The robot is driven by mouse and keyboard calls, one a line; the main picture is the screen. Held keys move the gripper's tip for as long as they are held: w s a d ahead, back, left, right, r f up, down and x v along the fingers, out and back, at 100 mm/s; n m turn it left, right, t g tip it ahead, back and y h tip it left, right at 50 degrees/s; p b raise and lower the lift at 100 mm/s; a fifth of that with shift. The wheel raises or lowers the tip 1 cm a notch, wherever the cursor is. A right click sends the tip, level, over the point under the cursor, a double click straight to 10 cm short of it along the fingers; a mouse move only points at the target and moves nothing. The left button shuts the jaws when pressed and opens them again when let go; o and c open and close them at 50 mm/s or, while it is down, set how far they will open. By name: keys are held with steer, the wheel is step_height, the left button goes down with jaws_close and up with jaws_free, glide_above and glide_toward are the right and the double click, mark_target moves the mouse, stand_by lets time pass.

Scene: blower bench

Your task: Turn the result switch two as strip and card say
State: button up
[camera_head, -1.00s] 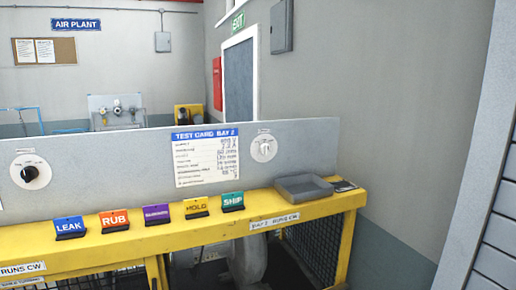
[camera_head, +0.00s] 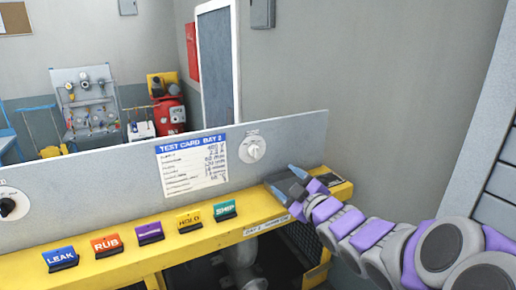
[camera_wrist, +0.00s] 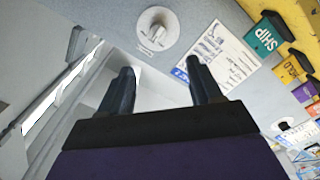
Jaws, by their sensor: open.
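The white rotary switch (camera_head: 252,150) sits on a round white dial at the right of the grey panel. It also shows in the wrist view (camera_wrist: 157,30), beyond my fingertips; its pointer direction and small markings are unreadable. The test card (camera_head: 193,165), headed "TEST CARD BAY 2", is left of it; its handwritten lines are too blurred to read. A white label strip (camera_head: 266,226) is on the bench's front edge, partly legible. My gripper (camera_head: 282,176) is open and empty, below and right of the switch, apart from it. Its two dark fingers (camera_wrist: 160,78) point towards the panel.
Flags LEAK (camera_head: 61,257), RUB (camera_head: 106,245), a purple one (camera_head: 150,232), HOLD (camera_head: 189,219) and SHIP (camera_head: 225,209) line the yellow bench (camera_head: 95,275). A black knob (camera_head: 7,207) is at the left.

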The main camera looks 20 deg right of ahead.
steer(key=p, duration=0.2)
glide_toward(258, 154)
steer(key=w, duration=0.9)
steer(key=shift+w+a+f, duration=0.1)
steer(key=shift+w+a, duration=0.1)
steer(key=shift+w, duration=0.2)
steer(key=c, duration=1)
steer(key=shift+c, duration=0.2)
